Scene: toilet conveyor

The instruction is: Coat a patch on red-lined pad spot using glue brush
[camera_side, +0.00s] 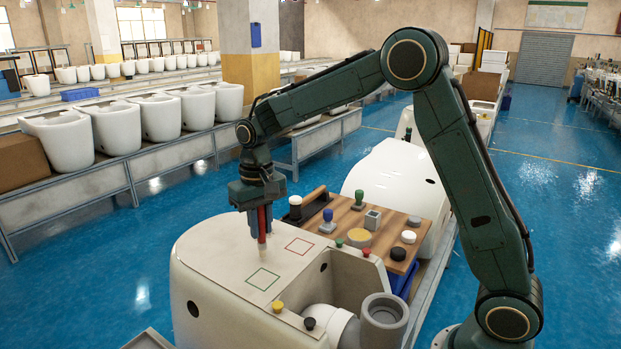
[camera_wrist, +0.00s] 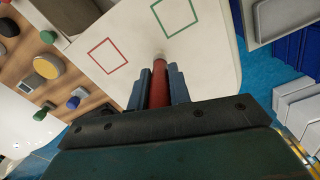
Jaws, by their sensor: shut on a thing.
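My gripper (camera_side: 258,220) is shut on the glue brush (camera_side: 262,227), a red-handled brush with a pale tip that points down. The brush also shows between the blue fingers in the wrist view (camera_wrist: 159,88). The pad (camera_side: 215,255) is the pale flat top of a toilet body. The red-lined spot (camera_side: 299,246) lies to the right of the brush in the side view and to its left in the wrist view (camera_wrist: 107,55). A green-lined spot (camera_side: 263,279) lies nearer the side camera. The brush tip is between the two outlines; I cannot tell whether it touches the surface.
A wooden board (camera_side: 345,220) with stamps, knobs and a round yellow pad (camera_side: 359,237) stands behind the pad. Yellow, black, green and red knobs sit along the pad's edge. A white pipe and grey cylinder (camera_side: 384,315) are at the front right.

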